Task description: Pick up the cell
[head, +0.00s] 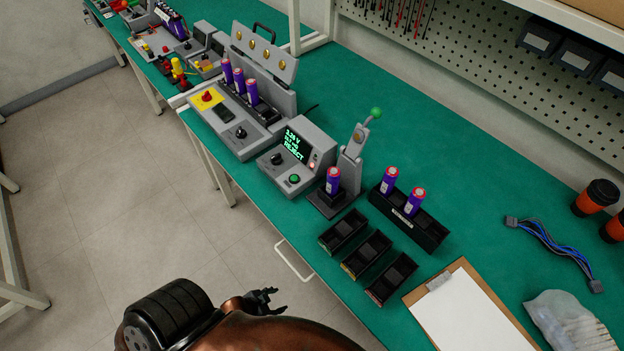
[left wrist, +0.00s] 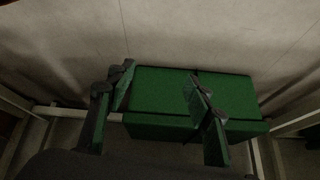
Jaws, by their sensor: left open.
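A purple cell (head: 333,181) with a red top stands upright in the dark socket of the tester's lever fixture (head: 350,160). Two more cells, the left one (head: 389,180) and the right one (head: 414,202), stand in a black tray (head: 430,232) to its right. Several similar cells (head: 238,82) stand in a grey rack at the back left. My left gripper (head: 280,301) is open and empty at the bottom of the head view, apart from all cells. In the left wrist view its fingers (left wrist: 160,98) are spread, with no cell in sight. My right gripper is not in view.
The tester screen (head: 293,146) shows REJECT in green. Three small black bins (head: 366,254) line the bench's front edge. A clipboard (head: 468,312), a cable (head: 552,250) and a clear bag (head: 565,322) lie right. Green boxy shapes (left wrist: 165,95) show beyond my fingers; I cannot tell what they are.

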